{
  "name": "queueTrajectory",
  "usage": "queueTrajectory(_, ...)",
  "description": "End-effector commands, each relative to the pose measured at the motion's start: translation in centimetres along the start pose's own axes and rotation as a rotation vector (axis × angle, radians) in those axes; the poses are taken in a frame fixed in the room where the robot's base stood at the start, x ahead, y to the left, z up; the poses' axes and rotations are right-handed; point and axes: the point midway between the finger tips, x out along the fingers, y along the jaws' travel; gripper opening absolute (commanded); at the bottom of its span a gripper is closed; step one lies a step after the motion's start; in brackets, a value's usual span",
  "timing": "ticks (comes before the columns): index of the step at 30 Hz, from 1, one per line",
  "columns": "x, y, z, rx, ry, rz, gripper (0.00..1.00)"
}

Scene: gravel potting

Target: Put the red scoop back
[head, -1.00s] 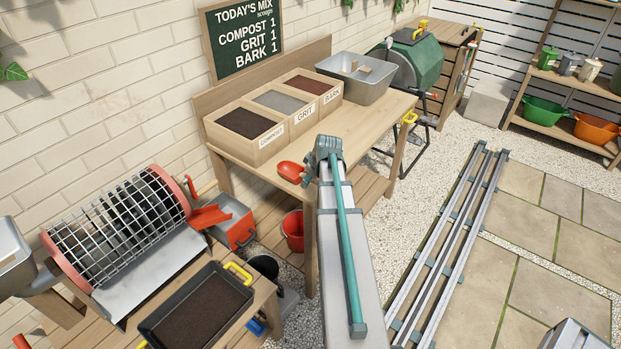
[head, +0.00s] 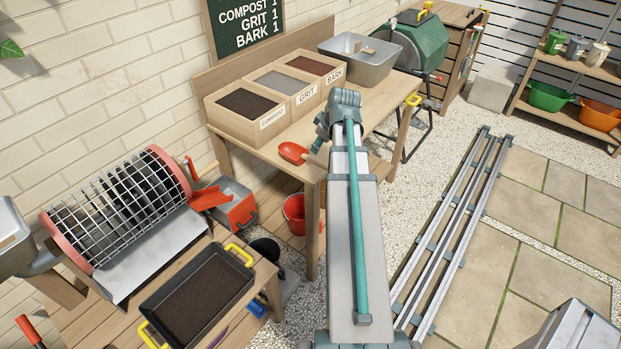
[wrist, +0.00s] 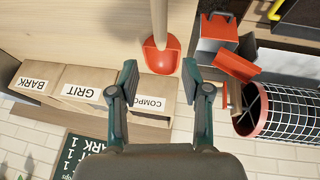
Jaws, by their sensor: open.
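The red scoop (head: 293,152) lies on the wooden bench (head: 375,105) near its front left corner, in front of the compost bin (head: 245,108). Its wooden handle points to the right in the head view. In the wrist view the red scoop (wrist: 161,57) lies beyond the fingertips, with its handle running to the top edge. My gripper (wrist: 160,76) is open and empty, its fingers apart on either side of the scoop's line. In the head view my gripper (head: 321,129) is above the handle, with a gap to it; my arm partly hides it.
The grit bin (head: 284,88) and bark bin (head: 318,70) stand beside the compost bin. A grey tub (head: 357,68) is at the bench's far end. A red bucket (head: 296,212) is below. A mesh drum (head: 120,205) and soil tray (head: 238,272) are at left. The bench's front middle is clear.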

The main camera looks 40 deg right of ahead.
Motion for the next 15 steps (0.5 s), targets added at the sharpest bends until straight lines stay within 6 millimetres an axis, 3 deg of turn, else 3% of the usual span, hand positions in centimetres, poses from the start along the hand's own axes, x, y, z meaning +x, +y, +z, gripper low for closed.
queueTrajectory(4, 0.7, -0.8, 0.1, 0.006, -0.009, -0.013, 0.48)
queueTrajectory(8, 3.7, -3.5, 0.7, 0.028, -0.041, -0.054, 0.48)
queueTrajectory(11, 7.1, -7.0, 1.5, 0.055, -0.085, -0.103, 0.48)
queueTrajectory(15, 12.3, -13.2, 3.5, 0.099, -0.17, -0.176, 0.48)
